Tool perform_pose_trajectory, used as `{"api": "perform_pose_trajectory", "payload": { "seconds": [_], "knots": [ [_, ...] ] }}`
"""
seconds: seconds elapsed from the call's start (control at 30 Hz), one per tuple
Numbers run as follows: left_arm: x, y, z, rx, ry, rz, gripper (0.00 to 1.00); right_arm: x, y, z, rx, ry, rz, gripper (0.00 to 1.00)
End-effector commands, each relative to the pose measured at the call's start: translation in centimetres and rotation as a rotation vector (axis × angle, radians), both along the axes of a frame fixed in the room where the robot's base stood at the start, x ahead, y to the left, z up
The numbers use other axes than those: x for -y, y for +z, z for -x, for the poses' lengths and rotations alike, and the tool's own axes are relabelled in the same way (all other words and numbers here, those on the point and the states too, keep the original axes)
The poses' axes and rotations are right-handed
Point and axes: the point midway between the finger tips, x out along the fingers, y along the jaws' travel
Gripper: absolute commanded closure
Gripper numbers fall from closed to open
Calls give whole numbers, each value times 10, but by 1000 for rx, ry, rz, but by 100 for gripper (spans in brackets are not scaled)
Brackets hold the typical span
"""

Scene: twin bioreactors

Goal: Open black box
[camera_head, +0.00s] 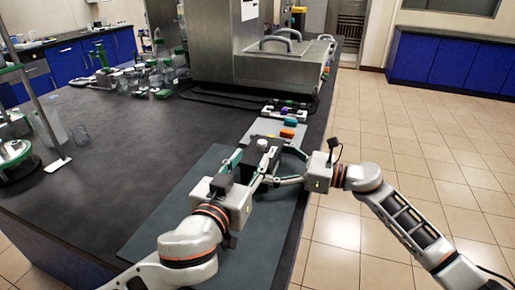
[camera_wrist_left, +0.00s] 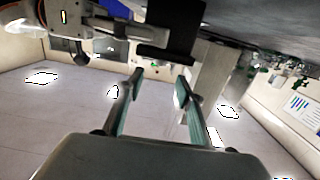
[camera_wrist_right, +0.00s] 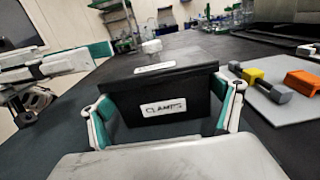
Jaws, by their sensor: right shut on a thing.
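The black box (camera_head: 258,160) stands on the dark mat near the bench's right edge. In the right wrist view the box (camera_wrist_right: 150,85) has a "CLAMPS" label on its near side and another label on its lid (camera_wrist_right: 180,67), which looks closed. A white knob (camera_wrist_right: 152,47) shows at the lid's far side. My right gripper (camera_wrist_right: 165,108) is shut on the box, with one finger on each side. My left gripper (camera_wrist_left: 158,82) is open beside the box, with its fingers apart and nothing seen between them. Its fingertips also show left of the box in the right wrist view.
A grey tray (camera_wrist_right: 300,122) with a bolt-like grey piece, a yellow piece and an orange block (camera_wrist_right: 302,82) lies just beyond the box. A large steel machine (camera_head: 255,60) stands behind. Glassware fills the bench's far left; the middle bench top (camera_head: 150,125) is clear.

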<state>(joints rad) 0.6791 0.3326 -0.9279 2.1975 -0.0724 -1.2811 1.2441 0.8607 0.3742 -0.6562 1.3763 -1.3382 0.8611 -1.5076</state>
Motion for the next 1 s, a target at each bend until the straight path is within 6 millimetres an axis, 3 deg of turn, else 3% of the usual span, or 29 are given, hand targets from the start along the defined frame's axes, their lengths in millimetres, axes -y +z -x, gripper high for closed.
{"api": "perform_pose_trajectory", "payload": {
  "seconds": [0.3,0.5,0.7,1.0],
  "knots": [
    [16,-1,-54,3,3,-4,63,0,0,0,0,0,0,49],
    [25,-4,-79,1,2,-4,63,0,0,0,0,0,0,49],
    [29,-5,-91,-1,0,-1,63,0,0,0,0,0,0,49],
    [30,-5,-92,-1,1,-1,63,0,0,0,0,0,0,49]
  ]
}}
